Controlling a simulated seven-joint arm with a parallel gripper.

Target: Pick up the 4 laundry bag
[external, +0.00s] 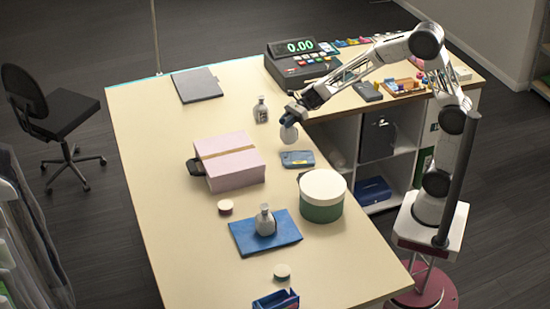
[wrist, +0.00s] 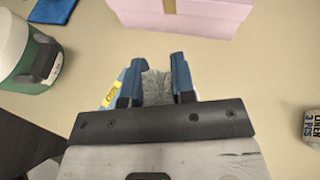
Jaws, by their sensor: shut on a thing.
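My gripper (external: 291,112) is shut on a small pale grey bag (external: 289,133), held above the table behind the blue-grey flat item. In the wrist view the grey textured top of the bag (wrist: 157,87) shows between my two blue fingers (wrist: 155,75); the rest is hidden by my gripper. A second small grey bag (external: 261,111) stands on the table to the left of my gripper. A labelled item reading "LINEN 3 PCS" (wrist: 312,126) is cut off at the wrist view's right edge. A third grey bag (external: 265,222) stands on a folded blue cloth (external: 248,238).
A pink box (external: 234,168) lies left of my gripper, and a green tub with a white lid (external: 322,207) stands nearer the front. The blue-grey flat item (external: 297,159) lies below the held bag. A cash register (external: 300,66) and a dark folder (external: 197,85) are at the back.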

